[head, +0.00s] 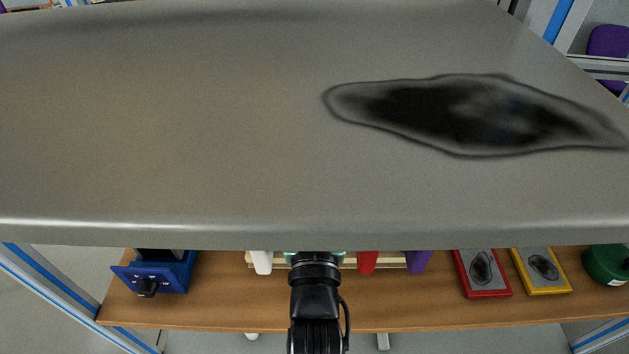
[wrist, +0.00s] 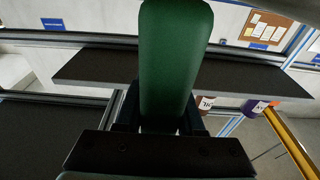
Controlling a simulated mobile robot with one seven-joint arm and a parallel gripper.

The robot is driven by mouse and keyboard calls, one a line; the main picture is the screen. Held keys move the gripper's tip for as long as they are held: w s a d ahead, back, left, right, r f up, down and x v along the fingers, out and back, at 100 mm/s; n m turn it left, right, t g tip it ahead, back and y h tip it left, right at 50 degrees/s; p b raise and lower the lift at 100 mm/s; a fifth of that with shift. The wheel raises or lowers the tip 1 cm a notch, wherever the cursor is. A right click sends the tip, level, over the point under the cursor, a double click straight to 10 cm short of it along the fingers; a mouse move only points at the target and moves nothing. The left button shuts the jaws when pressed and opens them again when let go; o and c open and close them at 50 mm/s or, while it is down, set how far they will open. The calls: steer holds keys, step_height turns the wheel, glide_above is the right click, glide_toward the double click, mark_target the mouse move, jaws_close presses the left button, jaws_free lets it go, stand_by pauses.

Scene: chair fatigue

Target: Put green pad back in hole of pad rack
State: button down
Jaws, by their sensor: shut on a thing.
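The green pad (wrist: 175,60) fills the upper middle of the wrist view, standing long and upright in the picture. My gripper (wrist: 160,122) is shut on its near end. In the head view the dark end of my arm (head: 316,285) reaches to the shelf, and its fingers and the held pad cannot be made out clearly. The cream pad rack (head: 391,263) shows behind my arm, partly under the edge of a large grey surface. A white pad (head: 262,262), a red pad (head: 367,262) and a purple pad (head: 417,262) stand at it. The rack's holes are hidden.
The large grey surface (head: 180,130) with a dark stain overhangs the wooden shelf (head: 220,305). A blue control box (head: 155,275) is at left; a red-framed plate (head: 482,272), a yellow-framed plate (head: 541,270) and a green round object (head: 606,264) are at right. A dark slab (wrist: 95,72) lies behind the pad.

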steer(key=shift+f+b, duration=2.4)
steer(key=shift+f, duration=0.3)
steer(key=shift+f+b, duration=1.9)
steer(key=shift+f, duration=0.15)
steer(key=shift+c, duration=2.2)
jaws_free()
steer(key=shift+f, duration=0.15)
steer(key=s+f+b, duration=0.2)
steer(key=s, duration=1)
steer(key=shift+s, duration=0.4)
